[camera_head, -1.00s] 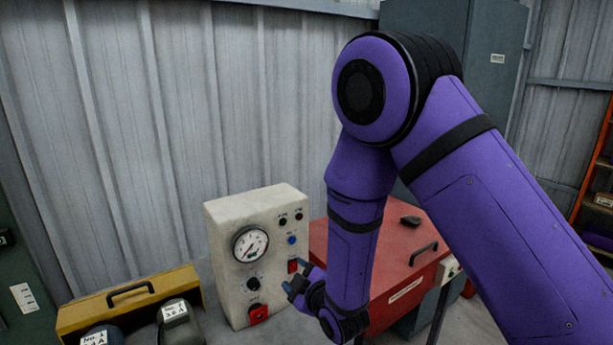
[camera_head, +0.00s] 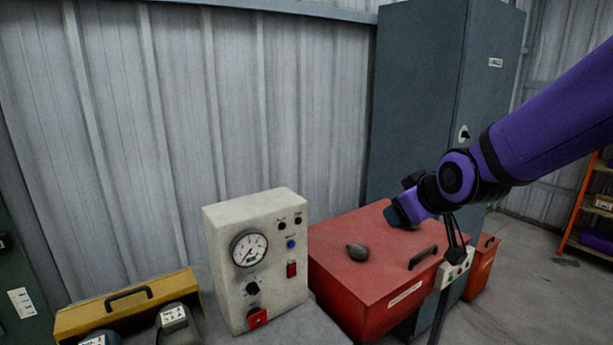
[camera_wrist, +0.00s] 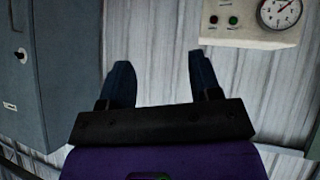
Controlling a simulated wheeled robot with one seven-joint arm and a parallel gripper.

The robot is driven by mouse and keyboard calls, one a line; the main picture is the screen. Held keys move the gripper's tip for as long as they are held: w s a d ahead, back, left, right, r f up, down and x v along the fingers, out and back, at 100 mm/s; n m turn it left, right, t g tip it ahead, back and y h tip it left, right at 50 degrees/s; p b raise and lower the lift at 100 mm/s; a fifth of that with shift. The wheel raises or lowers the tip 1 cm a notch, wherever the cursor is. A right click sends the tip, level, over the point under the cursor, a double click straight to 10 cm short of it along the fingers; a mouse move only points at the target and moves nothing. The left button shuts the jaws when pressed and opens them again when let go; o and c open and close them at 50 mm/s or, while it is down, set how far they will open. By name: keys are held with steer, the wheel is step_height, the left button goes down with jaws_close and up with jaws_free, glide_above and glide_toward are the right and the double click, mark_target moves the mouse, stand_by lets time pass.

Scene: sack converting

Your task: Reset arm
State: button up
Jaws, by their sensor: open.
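My purple arm reaches in from the right edge in the head view. My gripper (camera_head: 402,213) hangs over the far part of the red box's lid, clear of the control box. In the wrist view my gripper (camera_wrist: 162,78) shows two dark blue fingers spread apart, with nothing between them. Beyond them is the ribbed metal wall. The white control box (camera_head: 255,262) with a dial gauge stands left of the red box; its edge and gauge also show at the upper right of the wrist view (camera_wrist: 228,32).
The red box (camera_head: 345,285) has a black handle and a dark lump (camera_head: 357,252) on its lid. A tall grey-blue cabinet (camera_head: 420,90) stands behind it. A yellow case (camera_head: 125,300) is at the lower left. An orange shelf (camera_head: 570,220) is far right, with open floor before it.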

steer(key=s+d+r+m+g+h, duration=0.1)
steer(key=s+d+r+m, duration=0.1)
steer(key=s, duration=0.5)
steer(key=s+d+r+m+g, duration=0.1)
steer(key=s+d+r+m, duration=0.1)
steer(key=s+d, duration=0.3)
steer(key=s+d+r+m+g+h, duration=0.1)
steer(key=s+d, duration=0.3)
steer(key=s, duration=0.7)
steer(key=shift+s+d+r+m+g+h, duration=0.2)
steer(key=shift+d+r+m+g+h, duration=0.1)
steer(key=shift+r+m+g, duration=0.5)
steer(key=shift+r, duration=0.1)
